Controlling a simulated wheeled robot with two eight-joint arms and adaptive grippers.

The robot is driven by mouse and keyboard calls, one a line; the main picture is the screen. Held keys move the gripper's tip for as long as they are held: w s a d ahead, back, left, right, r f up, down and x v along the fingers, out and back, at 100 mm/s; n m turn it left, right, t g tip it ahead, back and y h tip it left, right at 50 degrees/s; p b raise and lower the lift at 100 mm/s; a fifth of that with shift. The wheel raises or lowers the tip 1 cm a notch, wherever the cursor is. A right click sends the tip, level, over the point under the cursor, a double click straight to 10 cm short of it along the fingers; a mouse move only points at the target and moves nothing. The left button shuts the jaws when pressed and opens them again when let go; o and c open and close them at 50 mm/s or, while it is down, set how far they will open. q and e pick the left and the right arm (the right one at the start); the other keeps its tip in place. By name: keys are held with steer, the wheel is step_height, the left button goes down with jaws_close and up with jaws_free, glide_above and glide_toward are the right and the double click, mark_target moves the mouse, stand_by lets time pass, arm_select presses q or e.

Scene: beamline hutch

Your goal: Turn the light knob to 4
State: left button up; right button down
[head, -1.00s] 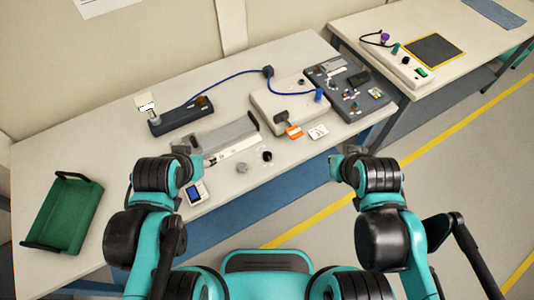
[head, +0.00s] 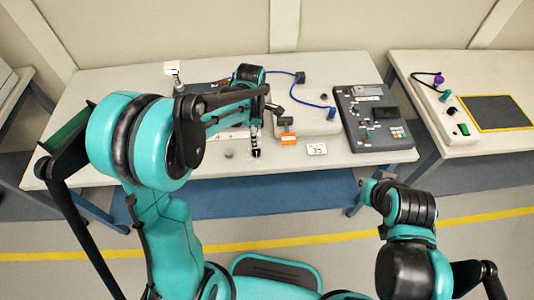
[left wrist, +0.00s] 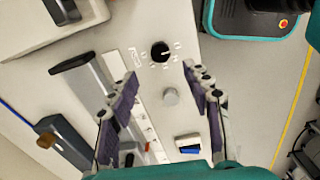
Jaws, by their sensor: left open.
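The light knob is a small round black knob with a ring of printed marks and a label beside it on the pale surface, seen in the left wrist view (left wrist: 160,51). My left gripper (left wrist: 161,78) is open and empty, its two fingers spread on either side of the view with the knob beyond, between their tips and apart from them. In the head view my left gripper (head: 257,138) hangs over the knob area and partly hides it. The knob's exact setting is too small to read. My right gripper (head: 369,190) is off the table's front edge, its fingers unclear.
A beige box (head: 305,118) and a dark control panel (head: 373,125) stand to the right. A small numbered card (head: 316,149) lies near the front edge.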

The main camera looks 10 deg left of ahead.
mark_target(256, 151)
arm_select(q)
steer(key=shift+w+d+f+n, duration=0.1)
steer(key=shift+f+n, duration=0.2)
steer(key=shift+f, duration=0.55)
step_height(256, 151, down, 7)
steer(key=b, duration=0.3)
jaws_close()
